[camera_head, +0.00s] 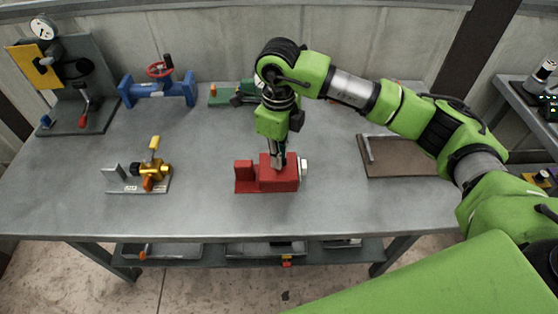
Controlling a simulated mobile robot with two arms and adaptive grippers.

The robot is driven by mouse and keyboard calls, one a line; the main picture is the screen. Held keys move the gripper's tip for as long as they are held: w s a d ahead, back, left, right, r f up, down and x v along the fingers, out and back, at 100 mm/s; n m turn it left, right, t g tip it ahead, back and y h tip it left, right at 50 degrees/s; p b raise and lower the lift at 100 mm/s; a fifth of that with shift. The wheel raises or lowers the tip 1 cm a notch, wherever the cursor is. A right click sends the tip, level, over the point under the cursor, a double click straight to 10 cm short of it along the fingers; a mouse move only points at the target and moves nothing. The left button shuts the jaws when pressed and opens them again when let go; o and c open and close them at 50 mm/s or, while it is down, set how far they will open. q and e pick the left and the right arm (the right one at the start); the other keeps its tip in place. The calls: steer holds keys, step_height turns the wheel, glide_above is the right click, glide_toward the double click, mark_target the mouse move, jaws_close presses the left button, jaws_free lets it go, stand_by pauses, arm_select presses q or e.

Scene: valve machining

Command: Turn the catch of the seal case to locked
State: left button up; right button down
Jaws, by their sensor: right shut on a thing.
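A red block-like unit (280,180) stands near the front middle of the grey bench. It has a low step on its left and a pale round end on its right. I cannot tell for sure whether it is the seal case. My right gripper (279,163) points down onto the top of the red unit, with its fingers close together. It is shut on a small part there, which the fingers hide. No catch shows clearly, so I cannot tell its position. My left gripper is not in view.
A brass valve on a grey stand (125,188) stands to the left. A blue valve body (180,92) with a red handwheel and a gauge stand (92,58) are behind it. A brown tray (405,166) lies to the right. A green-based fixture (222,98) stands behind my right gripper.

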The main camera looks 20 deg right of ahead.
steer(key=shift+f+n+b, duration=0.15)
steer(key=shift+n+b, duration=0.3)
steer(key=shift+n, duration=0.45)
steer(key=shift+n+b, duration=0.9)
steer(key=shift+b, duration=0.05)
steer(key=shift+n, duration=0.5)
steer(key=c, duration=2)
jaws_free()
